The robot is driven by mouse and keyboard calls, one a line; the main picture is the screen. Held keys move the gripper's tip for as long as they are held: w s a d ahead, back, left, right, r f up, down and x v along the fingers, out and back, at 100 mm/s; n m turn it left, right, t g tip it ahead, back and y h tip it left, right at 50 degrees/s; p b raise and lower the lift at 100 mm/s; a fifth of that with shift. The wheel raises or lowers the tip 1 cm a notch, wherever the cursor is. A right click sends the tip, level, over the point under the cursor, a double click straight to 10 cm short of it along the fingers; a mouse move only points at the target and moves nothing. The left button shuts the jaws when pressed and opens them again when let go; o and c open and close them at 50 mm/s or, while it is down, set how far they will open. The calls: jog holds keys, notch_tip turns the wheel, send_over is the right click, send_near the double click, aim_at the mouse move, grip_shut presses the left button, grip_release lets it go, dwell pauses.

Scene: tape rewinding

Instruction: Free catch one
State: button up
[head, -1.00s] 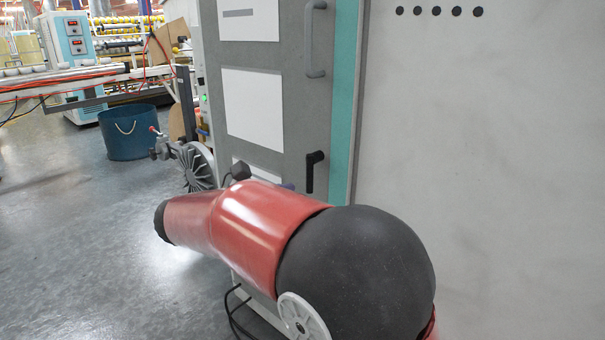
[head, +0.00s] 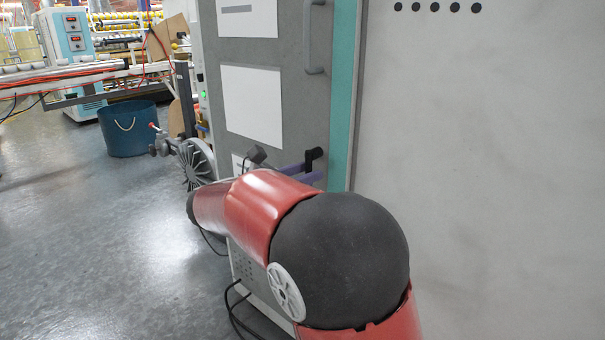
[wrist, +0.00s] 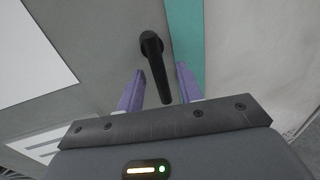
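The catch, a black lever handle (head: 314,155), sits on the grey cabinet door near its right edge. In the wrist view the lever (wrist: 157,70) hangs down, slightly slanted, between the two purple fingers of my gripper (wrist: 160,70). The fingers are apart, with a gap on each side of the lever, so my gripper is open around it without visible contact. In the head view my gripper's purple fingers (head: 304,171) reach the lever from the left. The lever's lower part is hidden there.
A grey pull handle (head: 315,38) is higher on the door (head: 295,100). A teal strip (head: 344,100) and a pale wide panel (head: 480,180) lie to the right. A spoked handwheel (head: 196,160) is left of the cabinet. A blue bin (head: 128,130) stands on open floor.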

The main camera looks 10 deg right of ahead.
jog(key=shift+c, duration=0.5)
grip_shut()
jog(key=shift+w, duration=0.1)
jog(key=m, duration=0.3)
jog(key=shift+w+a+r+m+y+b, duration=0.1)
jog(key=shift+w+a+m+y+b, duration=0.2)
jog(key=shift+w+a+m+y, duration=0.1)
jog(key=shift+w+a+r+m+t+y+b, duration=0.25)
jog(key=shift+r+m+y+b, duration=0.2)
jog(key=shift+m+b, duration=1)
jog(key=shift+w+a+r+m+t+y+b, duration=0.2)
jog(key=shift+r+m+y+b, duration=0.5)
jog(key=shift+m, duration=1.3)
jog(key=shift+w+a+r+m+t+y+b, duration=0.15)
jog(key=shift+w+r+m+b, duration=0.15)
jog(key=shift+m+b, duration=1.25)
jog(key=shift+m, duration=0.3)
